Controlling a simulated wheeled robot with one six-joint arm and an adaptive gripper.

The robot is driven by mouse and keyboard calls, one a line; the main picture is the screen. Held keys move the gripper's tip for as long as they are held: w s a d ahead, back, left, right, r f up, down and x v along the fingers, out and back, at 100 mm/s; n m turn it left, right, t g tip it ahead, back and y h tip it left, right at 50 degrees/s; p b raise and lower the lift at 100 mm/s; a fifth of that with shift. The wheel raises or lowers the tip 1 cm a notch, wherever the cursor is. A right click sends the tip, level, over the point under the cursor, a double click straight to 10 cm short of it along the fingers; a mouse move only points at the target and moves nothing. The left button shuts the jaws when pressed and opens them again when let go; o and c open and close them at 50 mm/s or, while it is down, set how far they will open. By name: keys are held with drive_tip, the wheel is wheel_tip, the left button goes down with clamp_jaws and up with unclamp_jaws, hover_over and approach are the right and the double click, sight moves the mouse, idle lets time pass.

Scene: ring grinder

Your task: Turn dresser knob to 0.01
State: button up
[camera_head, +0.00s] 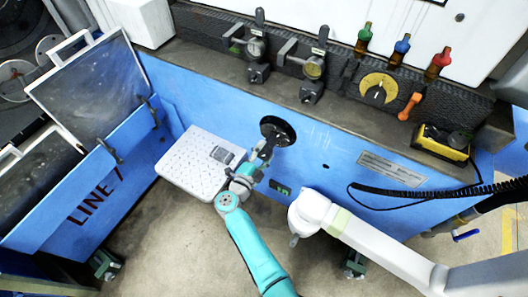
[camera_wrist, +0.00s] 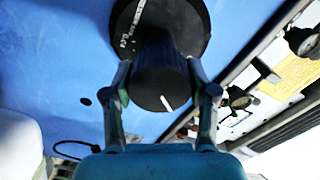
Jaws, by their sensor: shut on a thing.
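The dresser knob (camera_head: 278,130) is a black round dial on the upper part of the blue panel. In the wrist view the knob (camera_wrist: 160,88) is a black cylinder standing out from a wider black disc with white scale marks. A white pointer line shows on its end face, near the lower edge. My gripper (camera_head: 264,153) reaches it from below in the head view. In the wrist view my gripper (camera_wrist: 160,72) has one finger on each side of the knob, shut on it. The scale figures are too small and partly hidden to read.
A pale tray (camera_head: 185,160) lies left of my gripper. A white jointed arm (camera_head: 375,240) stands right. A black cable (camera_head: 440,190) runs along the panel's right side.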

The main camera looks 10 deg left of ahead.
idle(0.4)
drive_tip(key=o, duration=1.2)
drive_tip(key=shift+c, duration=0.2)
drive_tip(key=shift+s, duration=0.1)
drive_tip(key=v, duration=1.1)
drive_tip(key=shift+s+a, duration=0.15)
drive_tip(key=shift+s, duration=0.25)
drive_tip(key=s+d+r+n+t+y, duration=0.25)
drive_tip(key=s+d, duration=0.25)
drive_tip(key=d, duration=0.6)
drive_tip(key=s+d+r+n+t+y, duration=0.15)
drive_tip(key=s+d+n, duration=0.35)
drive_tip(key=d, duration=0.6)
drive_tip(key=s+d+r+n+g, duration=0.2)
drive_tip(key=s+d+r+n, duration=0.1)
drive_tip(key=s, duration=0.6)
drive_tip(key=s+d+r+n+g+y, duration=0.1)
drive_tip(key=s+d+r+n+g, duration=0.1)
drive_tip(key=s, duration=0.7)
drive_tip(key=s+d+r+n+g+y, duration=0.1)
drive_tip(key=s+d+r+n, duration=0.3)
drive_tip(key=s, duration=0.5)
drive_tip(key=shift+s+r+g, duration=0.25)
drive_tip(key=shift+r+g, duration=0.35)
drive_tip(key=shift+r, duration=0.2)
